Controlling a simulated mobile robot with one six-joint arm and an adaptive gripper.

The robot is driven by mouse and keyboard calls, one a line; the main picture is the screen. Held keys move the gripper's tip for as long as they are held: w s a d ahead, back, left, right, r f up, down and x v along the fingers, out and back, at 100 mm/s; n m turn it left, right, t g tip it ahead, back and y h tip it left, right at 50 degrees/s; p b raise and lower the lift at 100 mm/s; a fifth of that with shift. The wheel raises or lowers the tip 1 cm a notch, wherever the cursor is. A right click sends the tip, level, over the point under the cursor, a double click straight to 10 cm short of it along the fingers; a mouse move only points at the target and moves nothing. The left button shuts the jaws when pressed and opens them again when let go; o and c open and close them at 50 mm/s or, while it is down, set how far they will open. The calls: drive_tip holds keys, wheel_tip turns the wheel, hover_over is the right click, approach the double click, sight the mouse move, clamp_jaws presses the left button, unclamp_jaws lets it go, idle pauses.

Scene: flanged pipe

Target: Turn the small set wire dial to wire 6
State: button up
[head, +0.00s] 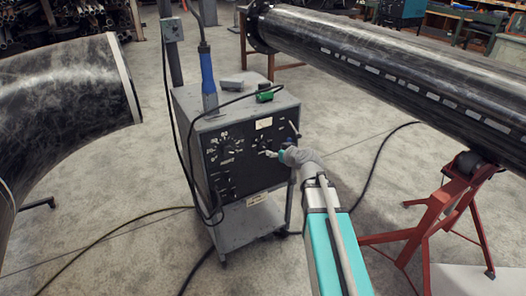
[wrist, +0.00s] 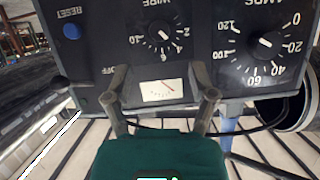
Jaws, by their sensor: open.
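The small wire dial (wrist: 163,36) is a black knob with a white pointer mark, set in a ring of numbers on the black panel; 10 and 2 can be made out. The number under its pointer is not clear to me. In the head view the dial (head: 262,143) is small and close to my gripper. My gripper (wrist: 160,72) is open and empty, its two fingers spread. In the wrist view the dial lies beyond the fingertips and between their lines, with no clear contact. In the head view my gripper (head: 273,154) is in front of the panel's right half.

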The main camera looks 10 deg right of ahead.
sight(264, 147)
drive_tip(key=b+x, duration=0.2)
drive_tip(key=x, duration=0.6)
drive_tip(key=shift+b, duration=0.35)
clamp_jaws()
drive_tip(key=shift+a, duration=0.55)
drive_tip(key=shift+d, duration=0.4)
